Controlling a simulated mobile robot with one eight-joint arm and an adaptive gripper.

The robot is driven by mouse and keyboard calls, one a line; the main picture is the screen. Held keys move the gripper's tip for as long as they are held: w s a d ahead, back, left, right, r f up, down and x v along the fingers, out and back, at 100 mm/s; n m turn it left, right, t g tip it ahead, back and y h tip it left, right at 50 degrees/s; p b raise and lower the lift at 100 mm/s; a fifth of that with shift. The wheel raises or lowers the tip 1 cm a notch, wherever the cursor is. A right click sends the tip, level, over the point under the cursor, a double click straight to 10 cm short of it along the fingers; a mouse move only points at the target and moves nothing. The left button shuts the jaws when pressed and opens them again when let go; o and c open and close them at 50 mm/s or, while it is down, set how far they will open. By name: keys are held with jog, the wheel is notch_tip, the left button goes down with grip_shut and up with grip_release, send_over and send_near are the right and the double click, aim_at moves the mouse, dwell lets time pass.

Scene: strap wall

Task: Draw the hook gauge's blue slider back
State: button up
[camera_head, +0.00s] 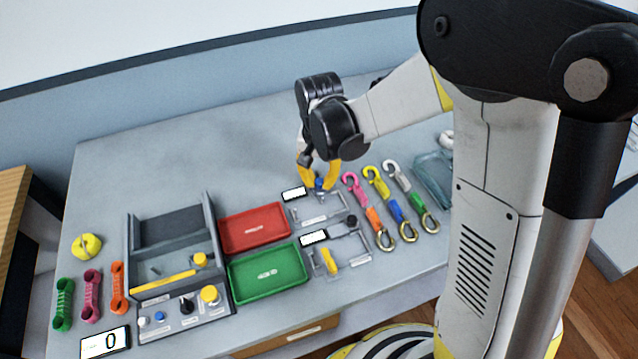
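The blue slider (320,184) is a small blue knob at the far end of the upper hook gauge (316,212), a grey flat fixture with metal rails at the middle right of the table. My gripper (319,184) points down over it, with one yellow finger on each side of the blue knob. The fingertips are very close to the knob; whether they touch it is too small to tell. My gripper partly hides the far end of the gauge.
A small display (293,194) sits left of the gauge. A second gauge with a yellow slider (330,261) lies nearer. Red (226,235) and green (234,283) trays lie left. Several hooks, including a pink one (355,187), lie close on the right. The table's back is clear.

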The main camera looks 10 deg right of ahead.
jog(key=shift+w+a, duration=0.15)
jog(key=shift+w, duration=0.55)
jog(key=shift+w+a, duration=0.15)
jog(key=shift+w, duration=0.55)
jog(key=o, duration=0.6)
jog(key=shift+r+p, duration=2.05)
jog(key=shift+r, duration=1.05)
jog(key=shift+f, duration=0.1)
